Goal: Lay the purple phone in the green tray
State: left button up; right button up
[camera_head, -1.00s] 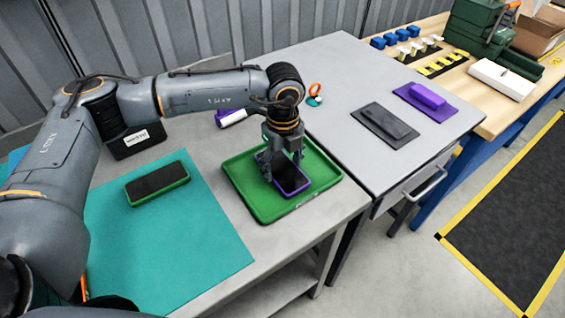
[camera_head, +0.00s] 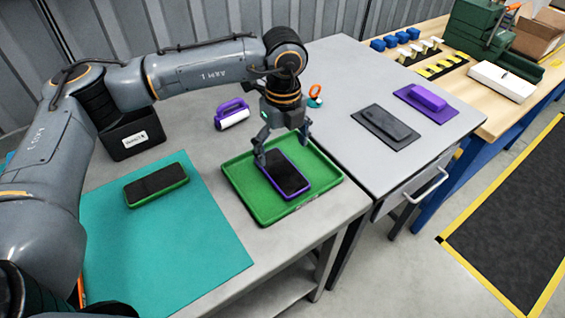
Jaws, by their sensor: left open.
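The purple phone (camera_head: 288,174), with a purple rim and a dark screen facing up, lies flat inside the green tray (camera_head: 266,213). The tray sits at the front right of the grey workbench. My left gripper (camera_head: 283,149) is open just above the far end of the phone, its fingers spread and holding nothing. The fingers hide a little of the tray's back part. My right gripper is not in view.
A green phone (camera_head: 156,184) lies on the teal mat (camera_head: 190,245) to the left. A black box (camera_head: 133,138) and a purple-handled roller (camera_head: 232,116) stand behind. An orange-handled item (camera_head: 315,93) and a grey table (camera_head: 350,75) adjoin on the right.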

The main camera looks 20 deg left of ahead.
pick_arm(q)
notch_tip(320, 180, up, 6)
jog(key=shift+f+b, duration=0.1)
jog(key=shift+b, duration=0.2)
dwell(0.3)
